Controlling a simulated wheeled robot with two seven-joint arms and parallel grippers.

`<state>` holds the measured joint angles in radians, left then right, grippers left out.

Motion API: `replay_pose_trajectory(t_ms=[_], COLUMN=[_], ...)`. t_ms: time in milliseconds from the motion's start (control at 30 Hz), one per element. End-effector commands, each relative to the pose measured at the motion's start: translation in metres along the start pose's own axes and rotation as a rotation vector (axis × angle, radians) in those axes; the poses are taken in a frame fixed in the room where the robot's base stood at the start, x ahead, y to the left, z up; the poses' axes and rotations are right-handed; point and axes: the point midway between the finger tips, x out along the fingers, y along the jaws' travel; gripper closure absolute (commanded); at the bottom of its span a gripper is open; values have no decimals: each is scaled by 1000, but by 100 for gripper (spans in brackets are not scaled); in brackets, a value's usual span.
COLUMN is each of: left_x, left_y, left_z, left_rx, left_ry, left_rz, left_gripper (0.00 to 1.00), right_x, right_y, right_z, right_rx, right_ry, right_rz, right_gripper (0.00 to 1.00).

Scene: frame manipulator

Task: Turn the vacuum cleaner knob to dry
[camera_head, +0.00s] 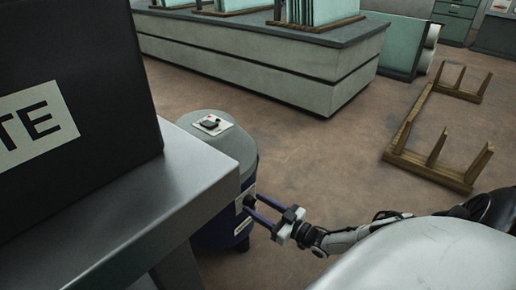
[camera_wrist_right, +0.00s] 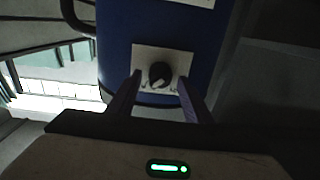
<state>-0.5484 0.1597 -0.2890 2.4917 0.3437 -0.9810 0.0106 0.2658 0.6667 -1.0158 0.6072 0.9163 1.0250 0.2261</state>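The vacuum cleaner (camera_head: 216,238) stands on the floor beside the metal table, with a dark blue body and a grey top. A dark round knob (camera_wrist_right: 160,74) sits on a white plate (camera_wrist_right: 146,53) on its blue side, with a light mark at its lower left; the plate's lettering is too small to read. My right gripper (camera_head: 250,204) reaches the vacuum's side from the right. In the right wrist view, its two fingers (camera_wrist_right: 160,79) are open on either side of the knob, with gaps showing. My left gripper is not in view.
A black box (camera_head: 110,125) with a white label stands on the metal table (camera_head: 150,205) at left. The vacuum's top has a white plate with a black switch (camera_head: 210,124). A wooden rack (camera_head: 425,165) lies on the floor at right. A long counter (camera_head: 260,60) stands behind; floor between is clear.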

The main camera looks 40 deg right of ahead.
Motion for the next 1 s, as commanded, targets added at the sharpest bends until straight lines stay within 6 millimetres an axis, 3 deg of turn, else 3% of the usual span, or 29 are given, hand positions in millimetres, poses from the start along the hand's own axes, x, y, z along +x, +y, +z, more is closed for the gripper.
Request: replay_pose_trajectory(t_ms=[33, 200, 567, 1000], left_x=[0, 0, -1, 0], left_y=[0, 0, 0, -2], left_z=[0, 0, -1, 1], left_rx=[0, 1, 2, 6], left_ry=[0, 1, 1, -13], left_rz=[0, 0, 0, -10], left_gripper=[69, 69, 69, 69], right_x=[0, 0, 0, -1], right_y=[0, 0, 0, -1], right_z=[0, 0, 0, -1], right_rx=[0, 0, -54, -393], right_ry=[0, 0, -1, -14], right_rz=[0, 0, 1, 2], right_gripper=[64, 92, 93, 93])
